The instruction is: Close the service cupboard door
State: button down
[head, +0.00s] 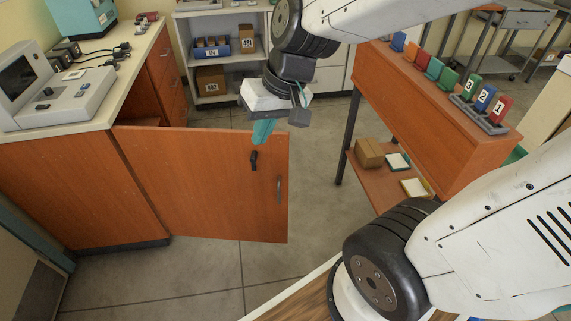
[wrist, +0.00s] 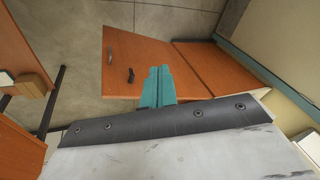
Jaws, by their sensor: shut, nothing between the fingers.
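The service cupboard door (head: 205,190) is a brown-orange wooden panel standing open. It sticks out to the right from the front corner of the cupboard (head: 75,190). It bears a grey bar handle (head: 279,189) near its free edge and a small black latch (head: 253,161). The door also shows in the wrist view (wrist: 125,50), with the handle (wrist: 110,57) and the latch (wrist: 130,75). My gripper (head: 262,140) has teal fingers, shut and empty, overlapping the door's top edge near its free end. They also show in the wrist view (wrist: 159,72). I cannot tell whether they touch the door.
A benchtop instrument (head: 65,100) stands on the cupboard's counter. A wooden table (head: 420,110) with numbered coloured blocks stands at the right, boxes on its lower shelf. A white shelf unit (head: 218,55) stands behind. Grey floor (head: 315,185) is clear between door and table.

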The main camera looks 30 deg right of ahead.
jog(key=w+f+m+t, duration=0.1)
jog(key=w+f+m, duration=0.1)
jog(key=w+f, duration=0.45)
jog(key=m+h, duration=0.5)
jog(key=h, duration=0.1)
send_near(284, 166)
jog(key=s+a+r, duration=0.2)
jog(key=s+a, duration=0.1)
jog(key=s, duration=0.2)
jog(key=x, duration=0.3)
jog(key=w+x, duration=0.1)
jog(key=x, duration=0.3)
jog(key=w+d+r+x, duration=0.1)
jog(key=x, duration=0.2)
jog(key=shift+d+f, duration=0.15)
jog(key=shift+f, duration=0.15)
jog(key=shift+w+d+g, duration=0.25)
jog(key=shift+w+g, duration=0.05)
jog(key=shift+w, duration=0.15)
jog(key=shift+d, duration=0.1)
